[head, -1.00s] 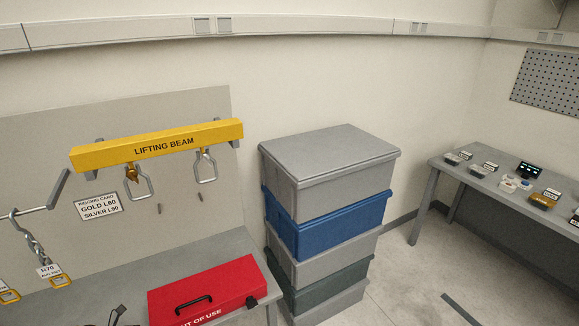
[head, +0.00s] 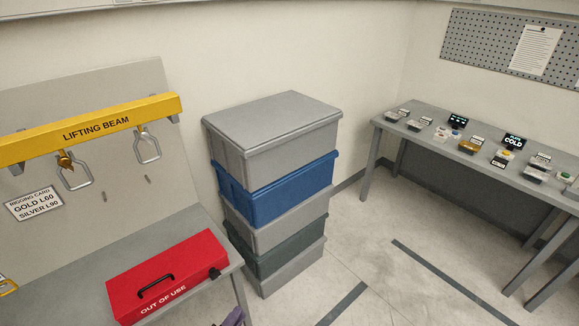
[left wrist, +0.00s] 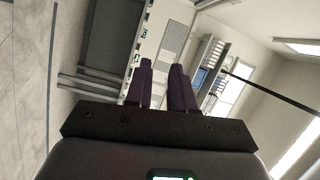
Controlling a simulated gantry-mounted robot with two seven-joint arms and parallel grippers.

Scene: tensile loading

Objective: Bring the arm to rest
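My left gripper shows in the left wrist view (left wrist: 161,68) with its two purple fingers apart and nothing between them, so it is open and empty. The rest of my left arm is hidden below the frame. My right gripper is in neither view.
A red "OUT OF USE" case (head: 168,278) lies on the left bench, below a yellow lifting beam (head: 90,130). Stacked bins (head: 275,190) stand beside the bench. A table with small devices (head: 400,140) is at right. Floor between is clear.

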